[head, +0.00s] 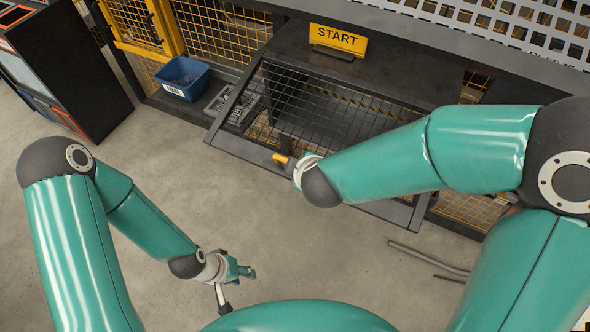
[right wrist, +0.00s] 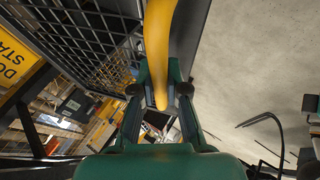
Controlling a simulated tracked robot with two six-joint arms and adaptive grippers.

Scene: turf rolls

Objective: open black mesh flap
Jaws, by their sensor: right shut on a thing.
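The black mesh flap (head: 318,112) is a dark framed grid on the front of the machine below the START sign. It slopes down toward me, and its lower bar carries a yellow handle (head: 281,158). I cannot tell whether it is ajar. My right gripper (right wrist: 160,95) is shut on the yellow handle (right wrist: 158,50), which runs between its fingers in the right wrist view. In the head view my right wrist hides most of that gripper and part of the lower bar. My left gripper (head: 246,271) is low over bare floor, away from the flap; its finger gap is unclear.
A yellow START sign (head: 338,39) stands on the machine above the flap. A blue bin (head: 183,77) is at the upper left, near a yellow mesh fence (head: 226,35). A dark cabinet (head: 75,60) stands at far left. Thin rods (head: 428,257) lie on the right. The middle floor is clear.

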